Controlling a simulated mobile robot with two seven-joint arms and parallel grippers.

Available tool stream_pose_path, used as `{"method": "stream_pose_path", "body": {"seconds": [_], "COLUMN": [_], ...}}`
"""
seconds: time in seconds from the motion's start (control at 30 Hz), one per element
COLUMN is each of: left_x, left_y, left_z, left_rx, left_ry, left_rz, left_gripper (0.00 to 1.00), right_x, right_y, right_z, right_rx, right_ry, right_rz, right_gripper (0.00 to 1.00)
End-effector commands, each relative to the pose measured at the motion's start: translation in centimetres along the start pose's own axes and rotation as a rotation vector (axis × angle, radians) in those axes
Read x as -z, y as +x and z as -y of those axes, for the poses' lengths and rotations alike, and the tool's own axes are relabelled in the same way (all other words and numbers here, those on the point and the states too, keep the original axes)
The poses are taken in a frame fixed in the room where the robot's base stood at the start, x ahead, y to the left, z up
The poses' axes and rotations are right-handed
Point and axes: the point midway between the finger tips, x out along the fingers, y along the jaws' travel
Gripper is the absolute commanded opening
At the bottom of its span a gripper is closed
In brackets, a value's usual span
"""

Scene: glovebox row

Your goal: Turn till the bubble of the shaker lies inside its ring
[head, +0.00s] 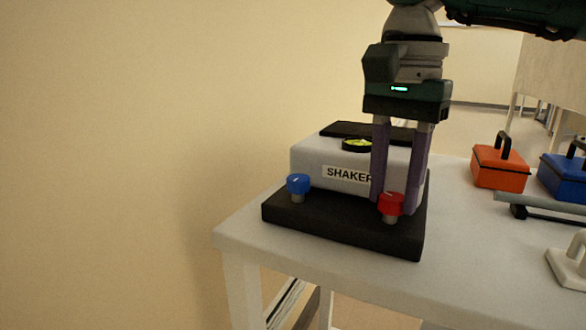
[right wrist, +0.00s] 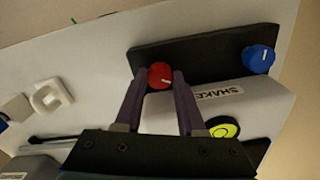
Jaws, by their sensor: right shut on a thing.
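The shaker (head: 318,158) is a pale grey box labelled SHAKER on a black base plate (head: 330,228), standing on the white table. A round yellow-green bubble level (head: 357,144) in a dark rim sits on its top, and also shows in the right wrist view (right wrist: 224,128). The bubble's exact place against the ring is too small to tell. A blue knob (head: 298,185) stands at the plate's front left and a red knob (head: 391,204) at its front right. My right gripper (head: 395,206) points down, shut on the red knob (right wrist: 160,75). My left gripper is out of view.
An orange case (head: 499,167) and a blue case (head: 566,176) stand on the white table (head: 462,260) to the right. A grey bar and a white handled piece (head: 568,262) lie nearer. The table is bare just right of the shaker.

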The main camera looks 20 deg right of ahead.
Motion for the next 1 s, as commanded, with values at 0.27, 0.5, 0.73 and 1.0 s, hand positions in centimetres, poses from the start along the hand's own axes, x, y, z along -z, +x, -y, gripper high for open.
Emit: {"method": "stream_pose_path", "body": {"seconds": [0.27,0.5,0.73,1.0], "left_x": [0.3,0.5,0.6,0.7], "left_y": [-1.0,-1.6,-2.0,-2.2], "left_z": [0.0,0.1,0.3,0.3], "left_rx": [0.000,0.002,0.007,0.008], "left_ry": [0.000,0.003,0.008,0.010], "left_rz": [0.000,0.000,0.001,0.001], "left_gripper": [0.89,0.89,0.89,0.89], "right_x": [0.0,0.0,0.0,0.0], "right_y": [-0.3,-0.2,-0.2,-0.2], "right_z": [0.0,0.0,0.1,0.1], "right_rx": [0.001,0.001,0.001,0.002], "right_ry": [0.262,0.471,0.622,0.718], "right_rz": [0.001,0.001,0.001,0.001], "right_gripper": [0.00,0.00,0.00,0.00]}}
